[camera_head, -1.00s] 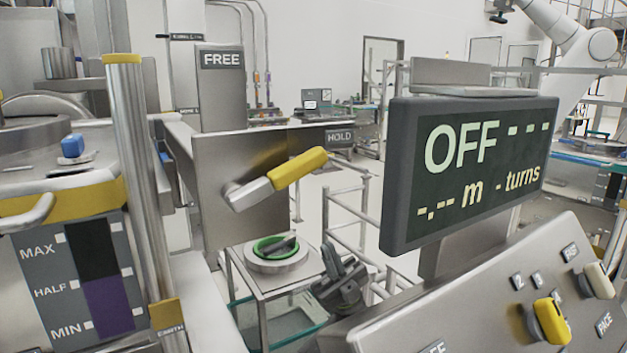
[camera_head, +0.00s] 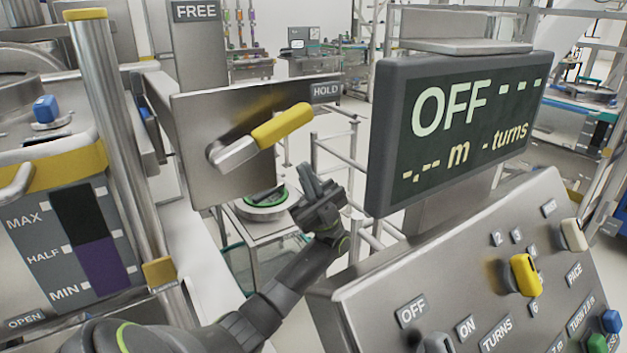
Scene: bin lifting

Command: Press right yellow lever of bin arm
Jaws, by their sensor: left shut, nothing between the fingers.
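The lever has a yellow handle (camera_head: 282,126) on a grey metal crank, mounted on the steel plate (camera_head: 205,120) of the bin arm. It points up and to the right, towards the HOLD label (camera_head: 325,91); the FREE label (camera_head: 195,11) is at upper left. My left gripper (camera_head: 312,186) is below and right of the handle, apart from it in the picture. Its dark fingers point up and are shut, with nothing seen between them. My right gripper is not in view.
A dark display (camera_head: 455,130) reading OFF stands right of the lever. Below it is a sloped control panel (camera_head: 400,275) with a yellow knob (camera_head: 524,274). A steel post (camera_head: 115,130) stands at left. A small table with a green-ringed round part (camera_head: 262,200) is behind my gripper.

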